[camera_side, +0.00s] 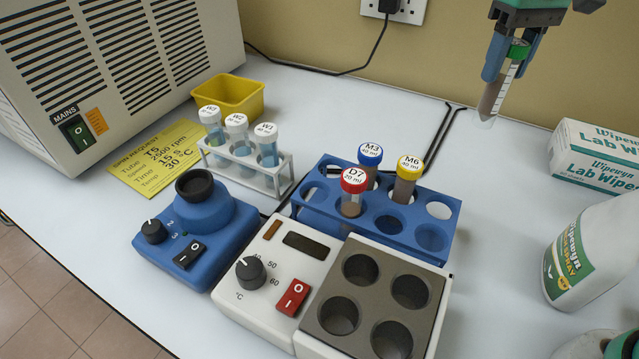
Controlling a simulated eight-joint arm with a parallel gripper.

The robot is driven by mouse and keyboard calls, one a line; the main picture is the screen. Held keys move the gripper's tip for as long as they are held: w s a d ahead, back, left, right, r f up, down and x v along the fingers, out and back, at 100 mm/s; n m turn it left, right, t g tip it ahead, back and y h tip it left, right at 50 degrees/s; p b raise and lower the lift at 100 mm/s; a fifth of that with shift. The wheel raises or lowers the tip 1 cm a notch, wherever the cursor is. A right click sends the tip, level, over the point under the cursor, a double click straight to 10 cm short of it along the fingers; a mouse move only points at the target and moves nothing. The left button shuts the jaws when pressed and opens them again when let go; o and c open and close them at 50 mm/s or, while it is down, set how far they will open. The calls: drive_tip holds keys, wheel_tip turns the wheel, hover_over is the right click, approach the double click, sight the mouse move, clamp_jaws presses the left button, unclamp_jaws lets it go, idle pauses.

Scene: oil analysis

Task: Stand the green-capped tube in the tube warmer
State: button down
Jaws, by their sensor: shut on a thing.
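The green-capped tube (500,90) hangs in the air at the upper right, slightly tilted, with brownish liquid inside. My gripper (505,55) is shut on it just below the green cap. The tube warmer (330,300) stands at the bottom centre. It has a white body, a knob, a red switch and a dark grey block with several round wells, all empty. The tube is well above the bench, behind and to the right of the warmer, touching nothing but my gripper.
A blue rack (375,215) behind the warmer holds red-, blue- and yellow-capped tubes. A white rack (245,170) holds three white-capped tubes. A blue mixer (190,235) stands left of the warmer. A wipes box (597,155) and spray bottle (590,250) stand at right.

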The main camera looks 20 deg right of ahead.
wheel_tip(320, 180, up, 5)
drive_tip(key=s+a+n, duration=0.4)
drive_tip(key=s+a, duration=0.2)
drive_tip(key=a, duration=0.5)
drive_tip(key=s+a+n, duration=0.5)
drive_tip(key=s+a, duration=0.1)
drive_tip(key=a, duration=0.5)
drive_tip(key=shift+w+a+f, duration=0.1)
drive_tip(key=shift+a+f, duration=0.05)
drive_tip(key=shift+f, duration=3.95)
drive_tip(key=shift+a+f, duration=0.1)
drive_tip(key=shift+f, duration=3.95)
drive_tip(key=shift+c, duration=1.5)
unclamp_jaws()
